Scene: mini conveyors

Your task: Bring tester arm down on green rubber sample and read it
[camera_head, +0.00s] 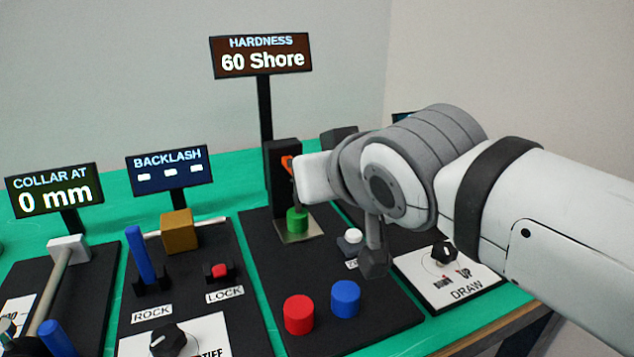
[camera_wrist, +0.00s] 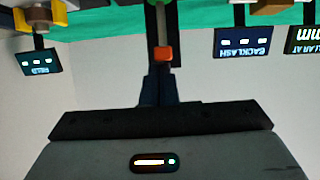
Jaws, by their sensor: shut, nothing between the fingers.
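The green sample (camera_head: 297,220) stands upright on the tester's metal plate (camera_head: 300,236). The tester's black post (camera_head: 282,150) rises behind it, with an orange piece (camera_head: 287,163) that also shows in the wrist view (camera_wrist: 162,53). A thin grey part reaches down toward the green sample; I cannot tell whether it touches. The hardness display (camera_head: 261,56) reads 60 Shore. My gripper (camera_wrist: 158,76) is shut and empty, its tips right by the orange piece; contact is unclear. In the head view its fingertips are hidden near the post.
A red sample (camera_head: 299,314) and a blue sample (camera_head: 345,298) stand at the panel's front. A white button (camera_head: 350,240) is beside the plate. The backlash rig (camera_head: 180,232) and collar display (camera_head: 54,190), reading 0 mm, are left. A draw knob (camera_head: 444,253) sits right, below my arm.

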